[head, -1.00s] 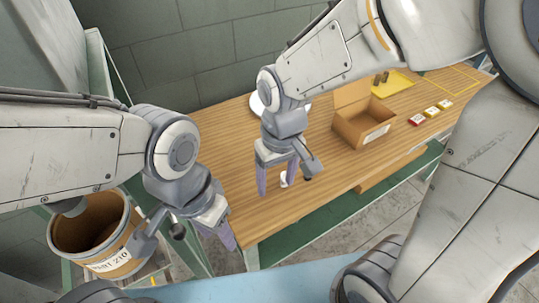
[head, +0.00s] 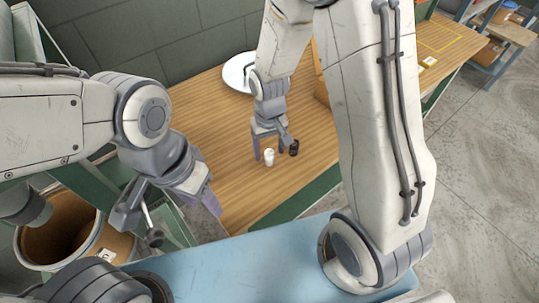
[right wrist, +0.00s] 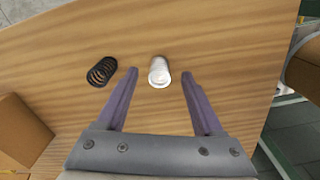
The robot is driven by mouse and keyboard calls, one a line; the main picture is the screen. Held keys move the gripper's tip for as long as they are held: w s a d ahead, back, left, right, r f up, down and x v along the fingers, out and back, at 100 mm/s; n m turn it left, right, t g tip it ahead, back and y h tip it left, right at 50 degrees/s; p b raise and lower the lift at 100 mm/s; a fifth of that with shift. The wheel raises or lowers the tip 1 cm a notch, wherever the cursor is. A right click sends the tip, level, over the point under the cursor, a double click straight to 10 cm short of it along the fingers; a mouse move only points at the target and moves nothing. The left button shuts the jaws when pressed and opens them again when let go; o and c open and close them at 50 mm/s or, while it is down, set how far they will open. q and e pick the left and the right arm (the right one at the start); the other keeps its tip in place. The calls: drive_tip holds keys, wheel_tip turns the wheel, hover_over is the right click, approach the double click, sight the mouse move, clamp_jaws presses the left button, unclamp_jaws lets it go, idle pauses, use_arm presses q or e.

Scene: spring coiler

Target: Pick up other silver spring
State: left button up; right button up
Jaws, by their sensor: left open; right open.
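The silver spring (head: 269,158) stands on the wooden table, near its front edge. It also shows in the right wrist view (right wrist: 159,72), between the tips of my right gripper (right wrist: 160,76). My right gripper (head: 268,154) is open and empty, its fingers pointing down around the spring without visibly gripping it. A black spring (head: 294,148) stands just right of the silver one; in the right wrist view it is outside the left finger (right wrist: 102,71). My left gripper (head: 205,200) is open and empty by the table's left edge.
A white round plate (head: 237,73) lies at the back of the table (head: 205,115). A cardboard box (head: 321,88) is mostly hidden behind my right arm. A round bin (head: 62,232) stands at lower left. The table's left half is clear.

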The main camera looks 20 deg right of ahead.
wheel_tip(320, 180, down, 2)
drive_tip(key=shift+f, duration=0.1)
clamp_jaws()
